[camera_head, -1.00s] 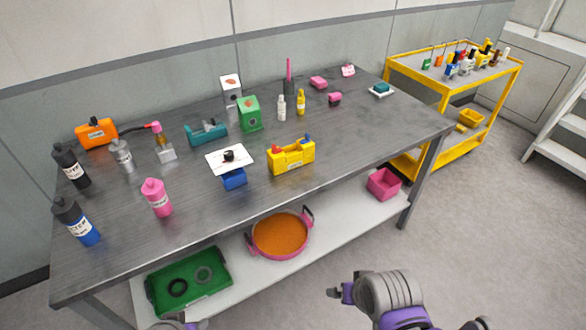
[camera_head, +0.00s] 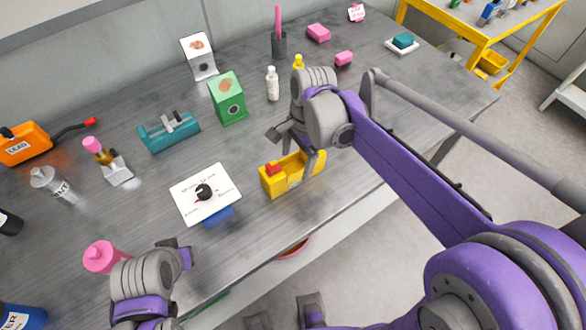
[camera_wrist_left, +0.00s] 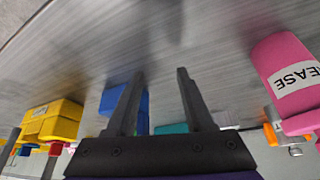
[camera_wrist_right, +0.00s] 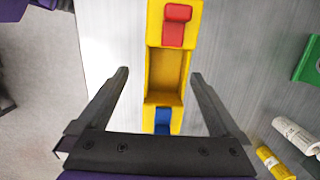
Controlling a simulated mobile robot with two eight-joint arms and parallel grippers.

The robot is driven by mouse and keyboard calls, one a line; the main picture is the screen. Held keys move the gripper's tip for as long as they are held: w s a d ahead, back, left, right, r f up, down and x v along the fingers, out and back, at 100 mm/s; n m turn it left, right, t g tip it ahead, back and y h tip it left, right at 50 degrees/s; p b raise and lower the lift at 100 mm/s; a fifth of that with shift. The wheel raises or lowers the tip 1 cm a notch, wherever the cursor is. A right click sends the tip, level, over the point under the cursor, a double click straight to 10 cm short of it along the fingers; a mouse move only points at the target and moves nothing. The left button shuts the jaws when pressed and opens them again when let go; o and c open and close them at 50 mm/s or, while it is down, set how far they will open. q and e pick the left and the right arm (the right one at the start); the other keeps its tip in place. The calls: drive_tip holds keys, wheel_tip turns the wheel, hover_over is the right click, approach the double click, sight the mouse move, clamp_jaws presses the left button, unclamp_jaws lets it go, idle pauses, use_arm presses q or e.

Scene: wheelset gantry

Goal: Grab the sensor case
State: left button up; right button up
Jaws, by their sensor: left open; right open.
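The yellow case (camera_head: 281,180), which I take for the sensor case, sits near the table's front edge. A red block shows at one end of its open tray. My right gripper (camera_head: 297,150) is open above it and hides part of it. In the right wrist view the case (camera_wrist_right: 165,70) lies lengthwise between the open fingers, with a red block at the far end and a blue one at the near end; I cannot tell whether they touch it. My left gripper (camera_head: 178,250) is open and empty over the front edge, near the pink bottle (camera_head: 103,256).
A white dial card (camera_head: 190,207) with a blue block (camera_head: 219,214) lies left of the case. A green box (camera_head: 230,103), teal holder (camera_head: 168,132) and white bottle (camera_head: 272,84) stand behind. The tabletop between the case and the green box is mostly clear.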

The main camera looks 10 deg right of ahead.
sight(292, 170)
drive_tip(key=f, duration=0.2)
drive_tip(key=a+f, duration=0.1)
drive_tip(key=f, duration=0.2)
drive_tip(key=shift+w+f, duration=0.2)
drive_tip(key=shift+f, duration=0.05)
clamp_jaws()
idle(0.4)
